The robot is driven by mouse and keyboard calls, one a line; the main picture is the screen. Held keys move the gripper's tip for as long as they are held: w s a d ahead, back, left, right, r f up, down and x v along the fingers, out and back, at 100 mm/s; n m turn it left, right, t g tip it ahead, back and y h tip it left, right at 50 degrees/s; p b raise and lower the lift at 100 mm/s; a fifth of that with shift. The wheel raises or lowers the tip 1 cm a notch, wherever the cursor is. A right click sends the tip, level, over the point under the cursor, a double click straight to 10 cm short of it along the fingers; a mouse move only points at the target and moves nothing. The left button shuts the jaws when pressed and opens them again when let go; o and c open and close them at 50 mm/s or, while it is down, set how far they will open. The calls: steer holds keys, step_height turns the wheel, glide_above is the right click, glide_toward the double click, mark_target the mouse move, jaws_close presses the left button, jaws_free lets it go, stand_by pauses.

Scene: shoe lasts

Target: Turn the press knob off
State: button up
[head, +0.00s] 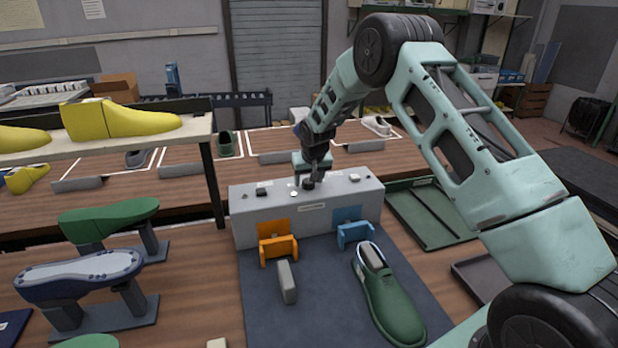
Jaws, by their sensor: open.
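A grey press box (300,220) stands on the wooden bench, with several small controls on its top. A small dark knob (308,185) sits near the middle of that top. My gripper (313,179) points down just over the knob, its fingertips close to it. The fingers are open, but they are small and dark here, and I cannot tell whether they touch the knob. The knob's pointer direction is too small to read. A small pale round lamp or button (293,193) is left of the knob.
Orange (278,249) and blue (354,234) brackets stand at the press front. A green shoe (389,300) and a grey block (287,283) lie on the dark mat. A shelf with yellow lasts (120,119) stands left. A green tray (432,214) lies right.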

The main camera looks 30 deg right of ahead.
steer(key=c, duration=1)
steer(key=shift+n, duration=0.4)
steer(key=n+b, duration=0.1)
steer(key=n+y+b, duration=0.1)
steer(key=n, duration=0.1)
steer(key=shift+d+n+y, duration=0.2)
steer(key=shift+n+y, duration=0.1)
steer(key=n+y, duration=0.1)
steer(key=n, duration=0.1)
steer(key=n+b, duration=0.1)
steer(key=n, duration=0.1)
steer(key=shift+d+n+g+y, duration=0.1)
steer(key=shift+n+g+y, duration=0.2)
steer(key=shift+y, duration=0.1)
steer(key=n+g+y+b, duration=0.1)
steer(key=n, duration=0.3)
steer(key=shift+w, duration=0.2)
steer(key=shift+n+g+y+b, duration=0.25)
steer(key=shift+n+g, duration=0.2)
steer(key=shift+n, duration=0.8)
steer(key=shift+n+g+y+b, duration=0.15)
steer(key=shift+n+g+b, duration=0.25)
steer(key=shift+n, duration=0.85)
steer(key=shift+r, duration=0.1)
